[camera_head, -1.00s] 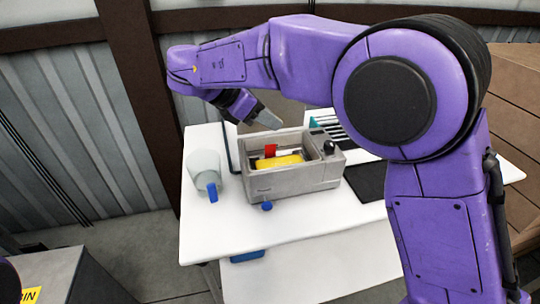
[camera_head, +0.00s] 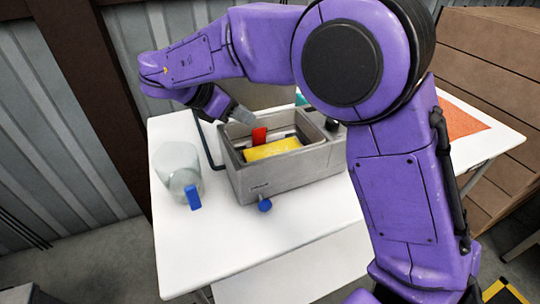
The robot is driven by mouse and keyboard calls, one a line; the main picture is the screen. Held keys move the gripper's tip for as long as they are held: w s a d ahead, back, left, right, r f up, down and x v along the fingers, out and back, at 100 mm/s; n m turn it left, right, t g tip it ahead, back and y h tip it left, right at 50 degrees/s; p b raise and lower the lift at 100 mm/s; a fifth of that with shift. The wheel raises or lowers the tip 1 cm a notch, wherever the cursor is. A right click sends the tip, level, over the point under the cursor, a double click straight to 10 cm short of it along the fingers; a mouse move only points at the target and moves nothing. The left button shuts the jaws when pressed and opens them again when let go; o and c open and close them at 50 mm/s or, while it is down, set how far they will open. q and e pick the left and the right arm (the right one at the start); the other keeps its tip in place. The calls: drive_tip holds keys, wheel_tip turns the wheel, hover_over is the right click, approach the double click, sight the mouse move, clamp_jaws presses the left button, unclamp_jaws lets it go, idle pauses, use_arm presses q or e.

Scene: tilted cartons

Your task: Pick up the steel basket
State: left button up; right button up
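A grey open-topped box-shaped machine (camera_head: 290,178) stands on the white table, with a dark knob on its right end and a blue knob low at its front. Inside its opening lie a yellow block (camera_head: 272,149) and a small red piece (camera_head: 259,136). I cannot make out a steel basket clearly; thin light edges show around the yellow block. My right gripper (camera_head: 242,115) hangs above the machine's back left corner, its grey fingertip apart from the red piece. Only one finger shows clearly, so its opening is unclear. My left gripper is not in view.
The white table (camera_head: 240,245) is bare in front. An orange sheet (camera_head: 458,120) lies on the right. Wooden crates (camera_head: 490,60) stand behind at right; a corrugated wall is behind.

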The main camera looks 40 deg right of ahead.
sight(258, 125)
drive_tip(key=x, duration=0.2)
drive_tip(key=p+x, duration=0.1)
drive_tip(key=x, duration=0.3)
drive_tip(key=shift+s+f, duration=0.1)
drive_tip(key=shift+f, duration=0.45)
drive_tip(key=shift+a, duration=0.1)
clamp_jaws()
drive_tip(key=shift+r, duration=0.1)
idle(0.6)
